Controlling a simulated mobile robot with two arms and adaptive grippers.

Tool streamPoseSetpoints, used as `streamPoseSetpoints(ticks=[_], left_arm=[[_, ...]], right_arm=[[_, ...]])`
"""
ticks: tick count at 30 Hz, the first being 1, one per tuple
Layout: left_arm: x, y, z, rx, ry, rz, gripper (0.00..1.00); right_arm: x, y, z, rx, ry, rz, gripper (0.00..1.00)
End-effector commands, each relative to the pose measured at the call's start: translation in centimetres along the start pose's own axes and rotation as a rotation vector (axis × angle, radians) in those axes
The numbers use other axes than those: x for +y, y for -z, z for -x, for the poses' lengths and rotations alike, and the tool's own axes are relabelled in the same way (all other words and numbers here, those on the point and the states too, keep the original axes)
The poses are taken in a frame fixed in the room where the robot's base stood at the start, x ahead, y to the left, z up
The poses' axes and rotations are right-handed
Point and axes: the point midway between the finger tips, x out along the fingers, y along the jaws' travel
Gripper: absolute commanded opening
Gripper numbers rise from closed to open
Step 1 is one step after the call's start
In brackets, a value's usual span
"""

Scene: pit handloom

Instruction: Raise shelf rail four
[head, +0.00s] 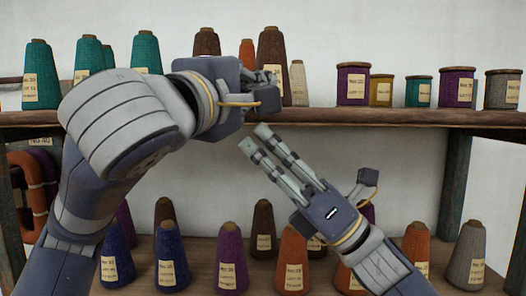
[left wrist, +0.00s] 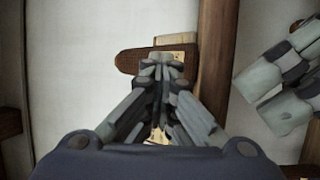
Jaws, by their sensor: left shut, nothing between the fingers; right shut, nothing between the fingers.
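A long brown wooden shelf rail (head: 390,117) runs level across the head view under the upper row of spools. In the left wrist view a brown wooden length (left wrist: 217,60) runs upright. I cannot read a number four on any rail. My left gripper (head: 272,78) is shut and empty in front of the upper shelf, by a brown cone; its fingers are mostly hidden behind its own hand. The left wrist view shows its closed fingers (left wrist: 165,62) before a labelled brown cone. My right gripper (head: 255,140) is shut and empty, pointing up-left just below the rail.
Teal cones (head: 147,54), a brown cone (head: 270,50), a pale cone (head: 298,82) and flat spools (head: 353,84) stand on the upper shelf. Labelled cones (head: 229,262) line the lower shelf. A wooden post (head: 455,180) stands at right. My right fingers are close beside the left gripper.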

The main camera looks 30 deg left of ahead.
Motion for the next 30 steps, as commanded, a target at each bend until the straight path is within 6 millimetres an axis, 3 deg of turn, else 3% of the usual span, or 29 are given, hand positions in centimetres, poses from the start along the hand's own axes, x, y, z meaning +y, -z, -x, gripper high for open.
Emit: streamPoseSetpoints(ticks=[3,8,30], left_arm=[[0.01,0.0,0.0,0.0,0.0,0.0,0.03],[-0.01,-0.01,-0.01,0.0,0.001,0.0,0.39],[-0.42,-0.17,0.61,-0.002,0.012,-0.004,0.39]], right_arm=[[0.0,-0.11,0.0,-0.002,0.0,0.001,0.0],[0.0,-0.13,0.0,-0.002,0.0,0.001,0.0],[0.29,-0.45,-0.25,-0.006,-0.006,0.001,0.0]])
